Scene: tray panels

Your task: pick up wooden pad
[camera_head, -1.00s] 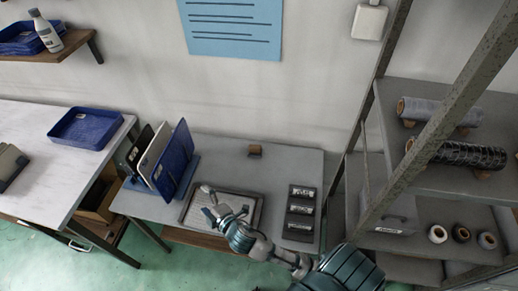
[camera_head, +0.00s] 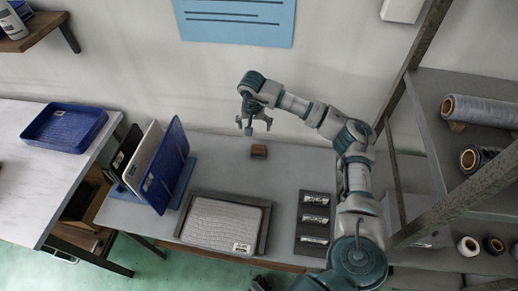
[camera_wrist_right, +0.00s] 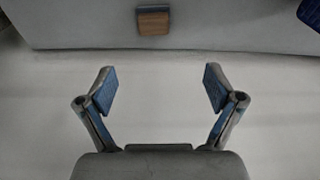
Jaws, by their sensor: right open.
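The wooden pad (camera_head: 259,151) is a small brown block on the grey table, near its back edge by the wall. In the right wrist view the wooden pad (camera_wrist_right: 153,22) shows at the top, beyond the fingertips and roughly in line with the gap between them. My right gripper (camera_head: 254,127) hangs above and just behind the pad in the head view, fingers pointing down. It is open and empty; the two spread fingers (camera_wrist_right: 154,90) also show in the right wrist view. It appears apart from the pad. My left gripper is not in view.
A tray with a whitish woven panel (camera_head: 222,222) lies at the table's front. Upright panels stand in a blue rack (camera_head: 182,188) at left. A dark three-slot holder (camera_head: 314,218) lies right. A metal shelf frame (camera_head: 408,95) stands further right. Table around the pad is clear.

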